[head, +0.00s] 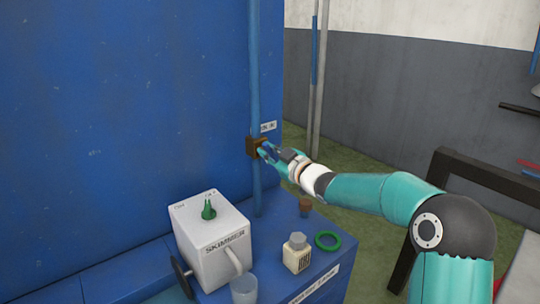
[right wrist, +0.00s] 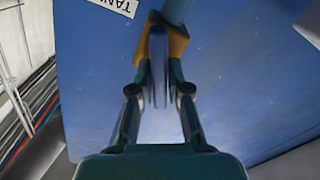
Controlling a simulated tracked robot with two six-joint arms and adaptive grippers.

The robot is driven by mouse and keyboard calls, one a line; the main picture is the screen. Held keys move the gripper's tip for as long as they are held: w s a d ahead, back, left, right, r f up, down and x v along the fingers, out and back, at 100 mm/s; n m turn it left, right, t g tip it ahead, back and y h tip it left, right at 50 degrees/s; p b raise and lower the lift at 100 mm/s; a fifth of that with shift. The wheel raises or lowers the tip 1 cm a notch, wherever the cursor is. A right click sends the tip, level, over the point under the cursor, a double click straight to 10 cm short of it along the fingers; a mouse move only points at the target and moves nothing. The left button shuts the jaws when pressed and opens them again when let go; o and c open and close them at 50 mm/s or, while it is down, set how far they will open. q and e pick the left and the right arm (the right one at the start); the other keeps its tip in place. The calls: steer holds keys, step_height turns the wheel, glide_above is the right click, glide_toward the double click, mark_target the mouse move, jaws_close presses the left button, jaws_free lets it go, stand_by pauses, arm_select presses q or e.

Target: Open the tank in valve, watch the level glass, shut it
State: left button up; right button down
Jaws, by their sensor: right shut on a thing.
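The tank in valve is a brass-brown body (head: 252,146) on a vertical blue pipe (head: 255,80) against a large blue wall. A white label (head: 268,126) sits beside it. My right gripper (head: 264,151) reaches in from the right and is shut at the valve. In the right wrist view, the fingers (right wrist: 157,75) close on a thin blue lever (right wrist: 158,48) in front of the brass body (right wrist: 178,40). A label there (right wrist: 118,5) partly reads "TAN". A slim upright with a blue stripe (head: 314,50) may be the level glass; I cannot tell. My left gripper is not in view.
Below, a blue ledge carries a white box marked SKIMMER (head: 210,245) with a green knob, a clear cup (head: 243,289), a cream bottle (head: 296,256), a green ring (head: 328,241) and a small brown item (head: 305,207). A dark frame (head: 485,178) stands at right.

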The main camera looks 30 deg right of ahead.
steer(key=c, duration=1.2)
jaws_free()
steer(key=shift+a, duration=0.1)
steer(key=s, duration=0.8)
steer(key=s+d, duration=0.1)
steer(key=s, duration=0.3)
steer(key=shift+f, duration=0.1)
